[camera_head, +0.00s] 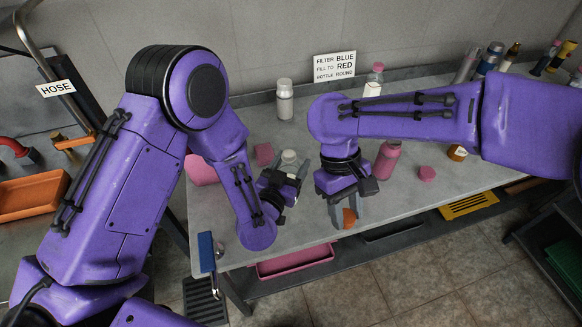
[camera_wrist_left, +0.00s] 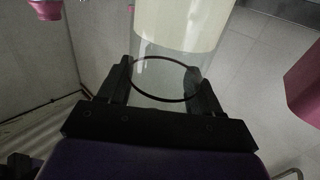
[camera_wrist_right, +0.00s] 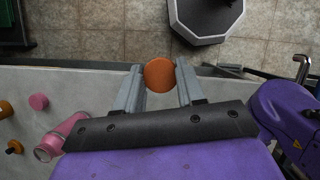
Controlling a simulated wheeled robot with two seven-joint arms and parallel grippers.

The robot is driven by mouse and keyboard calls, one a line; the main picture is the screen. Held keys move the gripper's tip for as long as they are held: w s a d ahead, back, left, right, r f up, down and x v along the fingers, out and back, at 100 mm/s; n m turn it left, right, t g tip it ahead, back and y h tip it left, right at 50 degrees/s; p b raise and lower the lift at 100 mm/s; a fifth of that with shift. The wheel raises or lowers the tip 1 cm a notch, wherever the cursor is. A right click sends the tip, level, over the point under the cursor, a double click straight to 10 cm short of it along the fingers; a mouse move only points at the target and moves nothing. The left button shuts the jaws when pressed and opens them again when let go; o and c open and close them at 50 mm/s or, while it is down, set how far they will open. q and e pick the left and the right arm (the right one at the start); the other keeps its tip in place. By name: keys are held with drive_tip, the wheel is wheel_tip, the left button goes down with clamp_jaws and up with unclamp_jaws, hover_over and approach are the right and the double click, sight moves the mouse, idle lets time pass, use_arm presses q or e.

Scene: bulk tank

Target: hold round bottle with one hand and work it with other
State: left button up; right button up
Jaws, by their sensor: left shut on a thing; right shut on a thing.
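My left gripper (camera_head: 283,186) is shut on a clear round bottle with a cream band (camera_wrist_left: 182,28). Its pale top (camera_head: 289,157) shows above the jaws in the head view, and a dark ring crosses the clear part between the fingers. My right gripper (camera_head: 346,211) is shut on an orange round piece, probably a cap (camera_wrist_right: 160,75), at its fingertips. The orange piece also shows in the head view (camera_head: 349,218), near the bench's front edge, to the right of the left gripper and apart from the bottle.
On the grey bench (camera_head: 325,235) stand a white bottle (camera_head: 285,103), a pink-capped bottle (camera_head: 374,80), a pink bottle (camera_head: 388,160) and an amber bottle (camera_head: 457,153). A loose pink cap (camera_head: 427,173) lies right. A blue-handled tool (camera_head: 207,252) is at the front left. A sign (camera_head: 335,66) reads "bottle round".

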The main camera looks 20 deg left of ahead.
use_arm(q)
drive_tip(key=shift+r, duration=4.8)
use_arm(e)
drive_tip(key=shift+f, duration=0.15)
use_arm(q)
drive_tip(key=shift+r, duration=0.1)
drive_tip(key=shift+a, duration=0.1)
use_arm(e)
drive_tip(key=shift+a, duration=0.1)
